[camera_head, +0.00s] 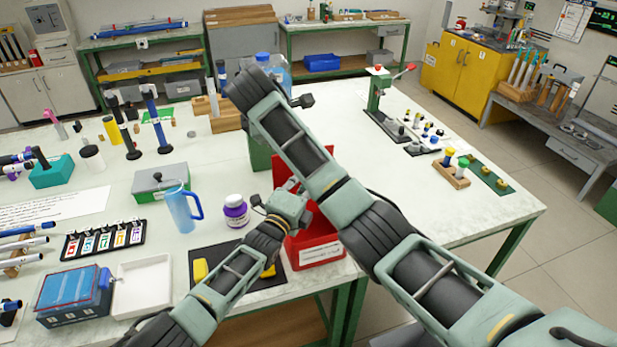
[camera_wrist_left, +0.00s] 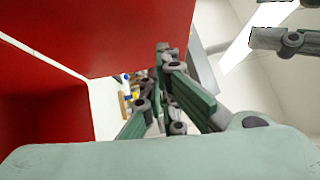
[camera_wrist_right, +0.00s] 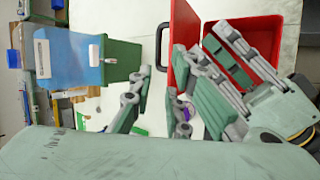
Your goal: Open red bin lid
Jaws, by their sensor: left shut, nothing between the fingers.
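The red bin (camera_head: 318,247) stands at the front edge of the white table, with a white label on its front. Its red lid (camera_wrist_right: 184,66) stands raised at the bin's edge, with a black handle on its outer side. In the head view the lid (camera_head: 290,168) is partly hidden by my right arm. My left gripper (camera_wrist_left: 168,105) is shut and empty, at the bin's opening beside the lid; whether it touches the lid is unclear. My right gripper (camera_wrist_right: 165,108) has its fingers apart and appears empty. In the head view my right arm hides it.
A green bin (camera_head: 259,152) with a blue lid (camera_wrist_right: 75,58) stands behind the red bin. A purple-labelled jar (camera_head: 236,212) and blue jug (camera_head: 182,209) stand to the left. A black mat (camera_head: 205,257) lies beside the red bin. The table's right side has free room.

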